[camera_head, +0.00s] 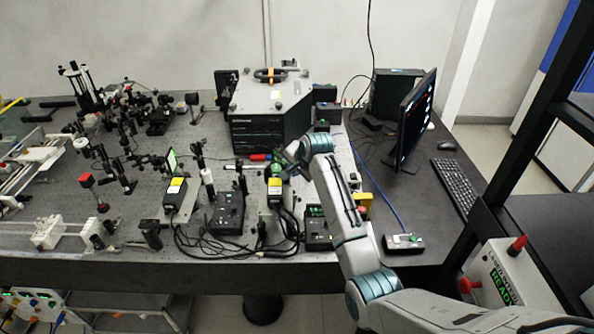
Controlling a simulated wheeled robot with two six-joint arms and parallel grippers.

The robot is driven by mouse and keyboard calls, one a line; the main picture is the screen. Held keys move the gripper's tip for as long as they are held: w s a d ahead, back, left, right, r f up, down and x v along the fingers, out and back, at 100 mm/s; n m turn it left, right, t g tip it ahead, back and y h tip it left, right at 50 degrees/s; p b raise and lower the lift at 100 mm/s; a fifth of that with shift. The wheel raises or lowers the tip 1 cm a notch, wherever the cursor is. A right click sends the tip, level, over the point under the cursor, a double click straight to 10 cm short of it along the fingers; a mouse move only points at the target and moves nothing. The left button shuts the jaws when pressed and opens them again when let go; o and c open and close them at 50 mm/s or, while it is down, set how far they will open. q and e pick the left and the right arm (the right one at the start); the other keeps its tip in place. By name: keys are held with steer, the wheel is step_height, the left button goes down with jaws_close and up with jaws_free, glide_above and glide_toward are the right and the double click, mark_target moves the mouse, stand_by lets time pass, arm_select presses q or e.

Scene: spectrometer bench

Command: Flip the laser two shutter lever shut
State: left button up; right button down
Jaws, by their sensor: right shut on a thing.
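My right arm reaches in from the lower right over the bench. My right gripper (284,163) is at its far end, just behind a black laser box with a yellow label (274,186). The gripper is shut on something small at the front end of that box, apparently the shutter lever. The lever is too small and too covered by the gripper to make out its position. A similar box with a yellow label (175,187) stands to the left, clear of the gripper. My left gripper is not in view.
A large grey-topped instrument (268,115) stands behind the gripper. Black controllers (228,212) and loose cables lie in front. Optics mounts (120,170) crowd the left of the bench. A monitor (412,118) and keyboard (459,189) are at the right.

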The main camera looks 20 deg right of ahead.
steer(key=a+h, duration=0.1)
steer(key=r+n+g+h, duration=0.1)
steer(key=a+h, duration=0.1)
steer(key=h, duration=0.1)
steer(key=shift+w+a+r, duration=0.15)
steer(key=shift+w+a, duration=0.15)
steer(key=shift+w, duration=0.05)
steer(key=shift+w+a+n+g+h+b, duration=0.15)
steer(key=shift+a+n+g+h+b, duration=0.3)
steer(key=shift+h, duration=0.4)
steer(key=shift+w+a+n+g+h+b, duration=0.2)
steer(key=shift+a+h, duration=0.3)
steer(key=shift+h, duration=0.35)
steer(key=shift+s, duration=0.1)
steer(key=c, duration=1.4)
jaws_free()
steer(key=shift+s+a+r+b, duration=0.1)
steer(key=shift+a+r+b, duration=0.15)
steer(key=shift+b, duration=0.1)
steer(key=b+v, duration=0.4)
steer(key=v, duration=0.6)
